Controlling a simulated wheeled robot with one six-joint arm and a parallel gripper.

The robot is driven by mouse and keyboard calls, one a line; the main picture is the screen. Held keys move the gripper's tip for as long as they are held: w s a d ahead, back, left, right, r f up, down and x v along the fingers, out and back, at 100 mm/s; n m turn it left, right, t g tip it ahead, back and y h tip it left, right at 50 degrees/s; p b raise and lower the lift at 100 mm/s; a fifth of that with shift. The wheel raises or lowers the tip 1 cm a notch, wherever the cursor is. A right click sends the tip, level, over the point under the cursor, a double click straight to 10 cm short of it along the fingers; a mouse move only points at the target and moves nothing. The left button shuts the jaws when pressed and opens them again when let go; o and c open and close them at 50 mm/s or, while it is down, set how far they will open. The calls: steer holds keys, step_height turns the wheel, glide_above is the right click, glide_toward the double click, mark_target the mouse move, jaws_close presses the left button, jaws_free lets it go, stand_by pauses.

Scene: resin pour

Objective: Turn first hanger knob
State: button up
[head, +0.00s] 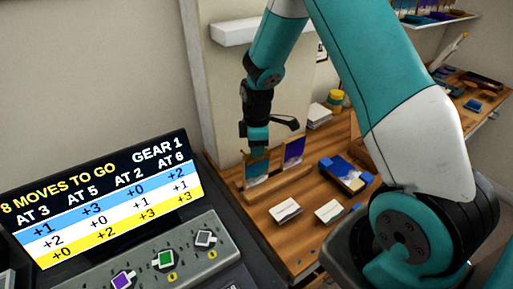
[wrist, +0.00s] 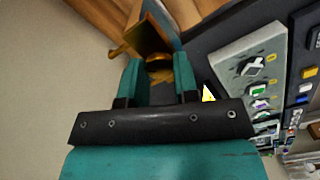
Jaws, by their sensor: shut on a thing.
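My gripper (head: 257,147) points down at the left card in the wooden rack on the bench. In the wrist view, my gripper (wrist: 158,76) has its teal fingers on either side of a small yellow-brown piece (wrist: 158,68), shut on it. A brown, board-like thing (wrist: 146,40) lies just beyond the fingertips. I cannot tell whether the held piece is the hanger knob. In the head view the fingers hide it. The control panel has a purple knob (head: 123,281), a green knob (head: 163,259) and a grey knob (head: 205,238).
A screen (head: 100,195) reads "8 moves to go", "Gear 1", above rows of numbers. The wooden rack (head: 278,184) holds a left card (head: 256,171) and a purple card (head: 293,151). A blue box (head: 346,174) and white blocks (head: 285,210) lie on the bench.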

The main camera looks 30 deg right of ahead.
steer(key=m, duration=0.7)
steer(key=shift+b, duration=0.4)
steer(key=m, duration=0.6)
steer(key=shift+m+b, duration=0.3)
steer(key=m, duration=1.3)
steer(key=shift+m+b, duration=0.35)
steer(key=shift+m, duration=0.05)
steer(key=o, duration=0.9)
steer(key=shift+o, duration=0.2)
step_height(320, 180, up, 18)
steer(key=b, duration=0.2)
steer(key=shift+f, duration=0.25)
